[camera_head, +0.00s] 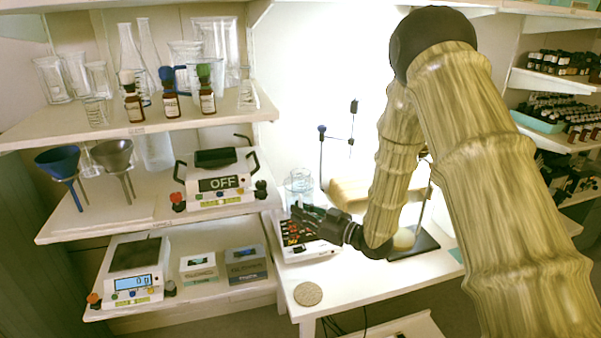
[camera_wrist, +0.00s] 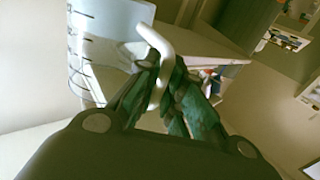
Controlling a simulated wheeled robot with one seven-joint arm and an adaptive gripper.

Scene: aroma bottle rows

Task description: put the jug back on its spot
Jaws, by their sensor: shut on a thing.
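The jug (camera_head: 299,184) is clear glass and stands out behind my gripper in the head view, above the back of the white table. In the wrist view the jug (camera_wrist: 105,35) is at upper left, with dark marks on its side and a pale curved handle (camera_wrist: 155,40). My gripper (camera_head: 300,211) is shut on this handle; the green-black fingers (camera_wrist: 165,88) lie on both sides of it. The jug looks tilted in the wrist view. I cannot tell if its base touches anything. A round speckled coaster (camera_head: 308,293) lies bare at the table's front left.
A white device with a dark panel (camera_head: 293,240) sits under my gripper. A stand with a dark base (camera_head: 413,245) is to the right. Shelves at left hold scales (camera_head: 218,185), funnels (camera_head: 58,163), glassware and brown bottles (camera_head: 170,103). The table (camera_head: 360,285) is clear around the coaster.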

